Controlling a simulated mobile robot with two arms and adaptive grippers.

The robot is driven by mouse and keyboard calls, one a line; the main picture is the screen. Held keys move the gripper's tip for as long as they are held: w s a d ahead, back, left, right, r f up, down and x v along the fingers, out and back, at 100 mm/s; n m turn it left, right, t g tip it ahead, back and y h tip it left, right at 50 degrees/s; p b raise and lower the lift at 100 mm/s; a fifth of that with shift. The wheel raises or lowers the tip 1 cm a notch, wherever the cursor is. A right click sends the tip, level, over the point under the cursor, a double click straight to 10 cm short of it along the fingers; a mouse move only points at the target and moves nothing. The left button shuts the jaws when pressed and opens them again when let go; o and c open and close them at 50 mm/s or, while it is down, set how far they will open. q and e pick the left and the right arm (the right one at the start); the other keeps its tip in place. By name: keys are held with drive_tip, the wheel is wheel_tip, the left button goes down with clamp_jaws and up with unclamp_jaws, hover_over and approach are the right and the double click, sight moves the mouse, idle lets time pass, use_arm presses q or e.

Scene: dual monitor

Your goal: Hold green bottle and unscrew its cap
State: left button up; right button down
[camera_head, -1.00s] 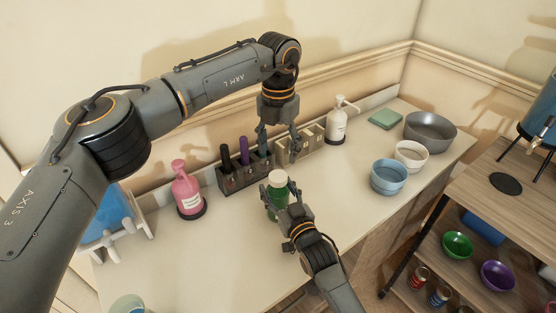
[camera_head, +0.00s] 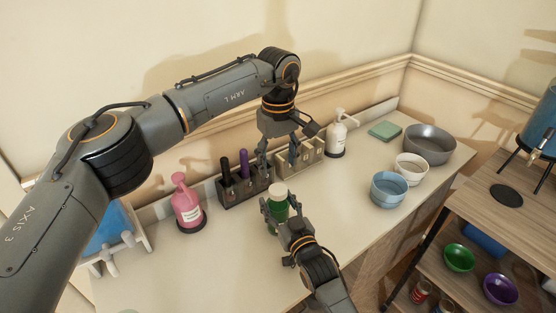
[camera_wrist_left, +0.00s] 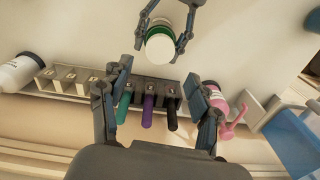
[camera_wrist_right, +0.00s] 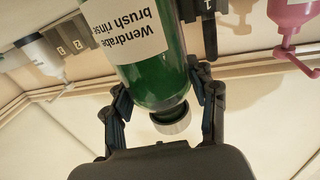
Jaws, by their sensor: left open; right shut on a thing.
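The green bottle (camera_head: 276,211) with a cream-white cap (camera_head: 278,189) is held upright above the desk. My right gripper (camera_head: 281,214) is shut on its body. In the right wrist view the bottle (camera_wrist_right: 152,60) has a white label and the cap (camera_wrist_right: 172,121) shows between the fingers. My left gripper (camera_head: 278,160) is open and empty, pointing down over the marker rack behind the bottle. In the left wrist view the cap (camera_wrist_left: 160,48) lies ahead of the open fingers (camera_wrist_left: 158,85), apart from them.
The marker rack (camera_head: 245,193) holds several markers, close under my left gripper. A pink pump bottle (camera_head: 187,205) stands left, a white pump bottle (camera_head: 337,137) behind right. Bowls (camera_head: 389,190) sit at the right. The desk (camera_head: 335,205) right of the bottle is clear.

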sight(278, 189)
use_arm(q)
drive_tip(key=m, duration=0.2)
drive_tip(key=shift+m, duration=0.4)
drive_tip(key=shift+f, duration=0.25)
wheel_tip(278, 189, down, 8)
drive_tip(key=shift+r, duration=0.25)
drive_tip(key=shift+c, duration=0.2)
